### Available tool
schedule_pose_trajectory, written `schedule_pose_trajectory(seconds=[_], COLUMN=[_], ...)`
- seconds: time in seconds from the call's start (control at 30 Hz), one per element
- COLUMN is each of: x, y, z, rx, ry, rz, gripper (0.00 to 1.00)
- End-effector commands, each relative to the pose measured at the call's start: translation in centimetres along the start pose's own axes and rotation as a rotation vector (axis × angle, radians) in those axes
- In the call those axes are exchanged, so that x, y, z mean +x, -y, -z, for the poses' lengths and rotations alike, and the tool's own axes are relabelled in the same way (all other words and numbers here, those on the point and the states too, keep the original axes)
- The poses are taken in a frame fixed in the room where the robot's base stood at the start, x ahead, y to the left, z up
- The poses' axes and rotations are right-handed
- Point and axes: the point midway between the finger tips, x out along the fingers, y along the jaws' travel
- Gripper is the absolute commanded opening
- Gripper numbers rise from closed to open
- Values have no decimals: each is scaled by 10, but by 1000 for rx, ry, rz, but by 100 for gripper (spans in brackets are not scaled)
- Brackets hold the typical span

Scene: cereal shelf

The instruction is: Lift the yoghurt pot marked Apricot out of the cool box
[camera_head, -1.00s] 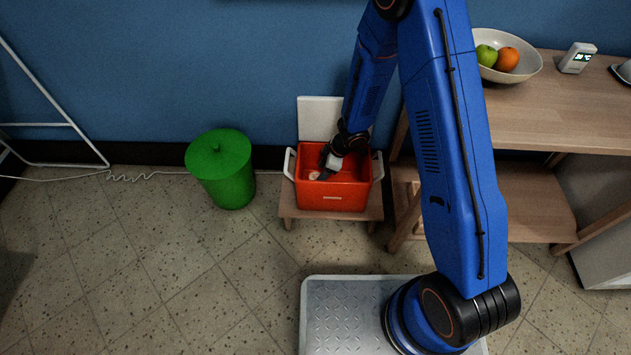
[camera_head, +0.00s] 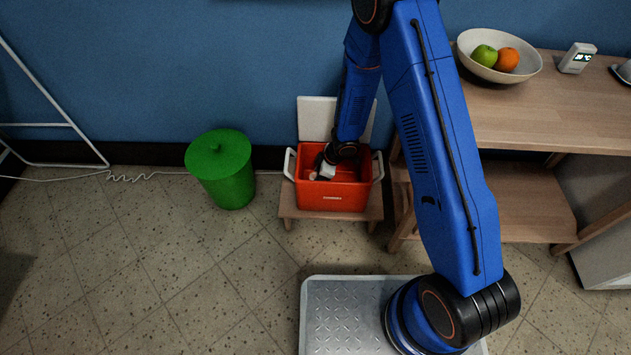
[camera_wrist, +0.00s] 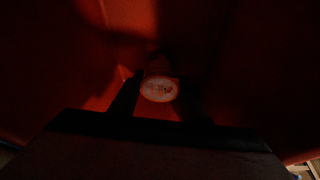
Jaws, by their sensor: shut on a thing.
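The cool box (camera_head: 331,197) is red with white handles and stands open on a low wooden stool or bench. My gripper (camera_head: 315,175) reaches down inside it, near its left side. In the wrist view my gripper (camera_wrist: 155,98) is dark and its two fingers are shut on a small pot with a pale round lid (camera_wrist: 158,89). The lid has a small mark that is too dark and small to read, so I cannot tell whether it says Apricot. The red walls of the box surround the pot and fingers. The pot's body is mostly hidden.
The raised white lid (camera_head: 318,117) stands behind the box against the wall. A green bin (camera_head: 222,170) is to the left. A wooden shelf unit (camera_head: 545,105) with a fruit bowl (camera_head: 499,57) is to the right.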

Motion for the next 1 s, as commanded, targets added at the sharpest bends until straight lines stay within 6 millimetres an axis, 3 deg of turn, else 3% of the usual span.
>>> schedule_pose_trajectory(seconds=[0.27, 0.47, 1.0], x=[-5, -27, -136], y=[0, -1, -1], z=[2, 12, 57], rx=[-1, -3, -5], ry=[-1, -1, -2], rz=[0, -3, -5], gripper=[18, 18, 18])
